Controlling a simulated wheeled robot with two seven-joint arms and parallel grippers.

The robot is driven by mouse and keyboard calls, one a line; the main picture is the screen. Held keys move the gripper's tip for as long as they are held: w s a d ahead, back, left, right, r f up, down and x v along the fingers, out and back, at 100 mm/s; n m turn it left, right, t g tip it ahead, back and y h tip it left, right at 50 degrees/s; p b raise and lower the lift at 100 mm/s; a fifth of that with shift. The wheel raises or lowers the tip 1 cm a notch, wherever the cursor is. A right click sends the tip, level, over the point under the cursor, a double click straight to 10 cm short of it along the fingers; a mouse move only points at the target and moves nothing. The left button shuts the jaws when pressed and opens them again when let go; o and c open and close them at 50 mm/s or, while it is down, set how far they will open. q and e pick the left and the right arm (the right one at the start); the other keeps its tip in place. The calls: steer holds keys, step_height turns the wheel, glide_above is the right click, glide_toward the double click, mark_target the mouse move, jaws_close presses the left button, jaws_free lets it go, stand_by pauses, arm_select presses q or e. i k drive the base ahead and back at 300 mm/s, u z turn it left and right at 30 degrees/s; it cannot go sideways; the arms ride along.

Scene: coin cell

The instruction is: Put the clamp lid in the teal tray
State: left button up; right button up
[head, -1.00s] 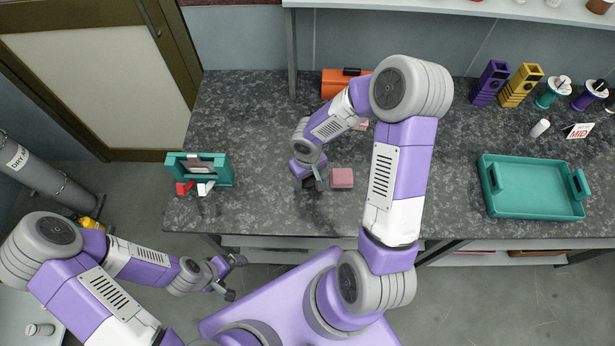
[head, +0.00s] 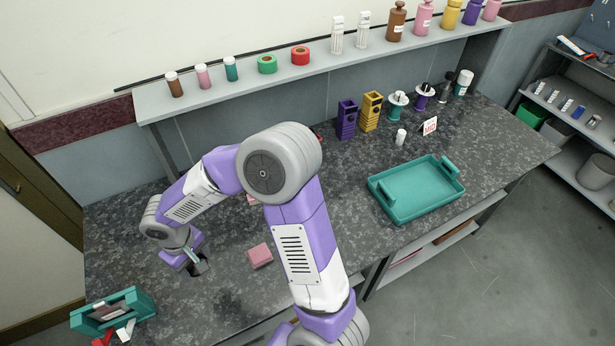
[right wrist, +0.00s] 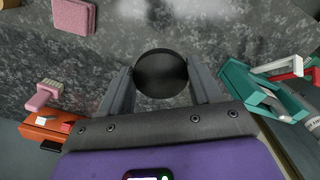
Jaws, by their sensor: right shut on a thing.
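My right gripper (head: 203,268) is over the left part of the worktop, left of a pink block. In the right wrist view its fingers (right wrist: 160,85) are shut on a dark round disc (right wrist: 160,72), which I take to be the clamp lid. In the head view the disc is not clearly visible at the gripper. The teal tray (head: 382,203) lies empty on the right part of the worktop, with a raised handle at each end. It is well apart from the gripper. My left gripper is out of view.
A teal frame (head: 143,297) with red and white levers stands at the worktop's left front; it also shows in the right wrist view (right wrist: 236,80). The pink block (head: 260,256) lies beside my gripper. Purple (head: 347,120) and yellow (head: 372,115) holders, spools and a MID sign (head: 430,126) stand behind the tray.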

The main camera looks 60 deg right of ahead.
mark_target(402, 195)
steer(key=u, duration=0.05)
steer(key=k, duration=0.45)
steer(key=u, duration=1.85)
steer(key=k, duration=2.15)
steer(key=z, duration=1.9)
steer(key=i, duration=0.5)
